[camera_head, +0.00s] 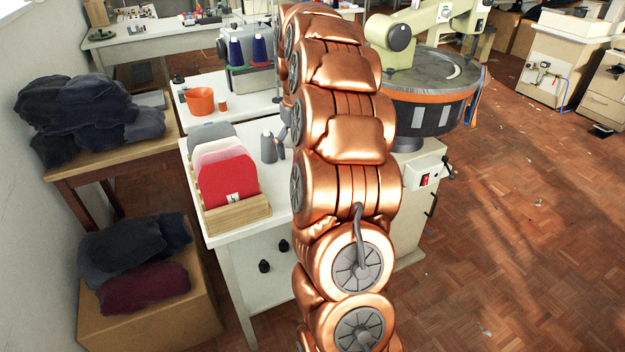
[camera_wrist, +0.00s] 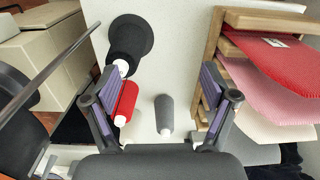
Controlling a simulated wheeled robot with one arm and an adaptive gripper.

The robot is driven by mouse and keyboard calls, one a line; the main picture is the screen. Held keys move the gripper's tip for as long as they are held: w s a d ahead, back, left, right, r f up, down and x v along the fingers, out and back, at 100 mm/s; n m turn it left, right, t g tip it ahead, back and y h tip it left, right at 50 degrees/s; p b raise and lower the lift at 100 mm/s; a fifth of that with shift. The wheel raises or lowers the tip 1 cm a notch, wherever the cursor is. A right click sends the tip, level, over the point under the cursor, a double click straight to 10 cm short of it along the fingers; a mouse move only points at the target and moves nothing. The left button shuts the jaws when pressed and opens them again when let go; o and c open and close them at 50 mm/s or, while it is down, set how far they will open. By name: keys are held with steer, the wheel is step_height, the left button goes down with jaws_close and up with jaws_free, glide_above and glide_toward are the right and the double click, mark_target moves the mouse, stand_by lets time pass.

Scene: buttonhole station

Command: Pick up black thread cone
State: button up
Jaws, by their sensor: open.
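The black thread cone (camera_wrist: 128,42) is on the pale table top in the wrist view, just beyond the tip of my left finger. A red spool (camera_wrist: 126,104) with white ends lies partly behind that finger. A grey spool (camera_wrist: 164,112) is between my fingers, further down the picture. My gripper (camera_wrist: 158,78) is open, with nothing visibly held. In the head view a grey cone (camera_head: 268,147) is on the white table, close to my arm. I cannot make out the black cone there; my copper arm covers much of the table.
A wooden rack (camera_head: 238,214) with red, pink and grey pieces stands at the table's left; it is close to my right finger in the wrist view (camera_wrist: 208,42). An orange cup (camera_head: 200,101) sits behind. A round grey machine (camera_head: 432,105) stands right of my arm.

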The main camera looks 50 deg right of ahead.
steer(key=shift+m, duration=0.3)
steer(key=d, duration=0.1)
steer(key=d+f, duration=0.1)
steer(key=d, duration=0.1)
steer(key=d+f, duration=0.1)
steer(key=d, duration=0.1)
steer(key=shift+d+f+b, duration=0.25)
steer(key=shift+b, duration=0.1)
step_height(320, 180, down, 2)
steer(key=shift+f, duration=0.1)
steer(key=shift+w+d+f+p, duration=0.15)
steer(key=shift+f+p, duration=0.1)
steer(key=shift+f, duration=1.15)
steer(key=shift+w+f+p, duration=0.1)
steer(key=shift+f+p, duration=0.1)
steer(key=shift+f, duration=1.15)
steer(key=shift+c, duration=0.4)
steer(key=c, duration=1.2)
steer(key=shift+r, duration=0.1)
steer(key=shift+c, duration=0.2)
steer(key=shift+r, duration=1.35)
steer(key=shift+s, duration=0.15)
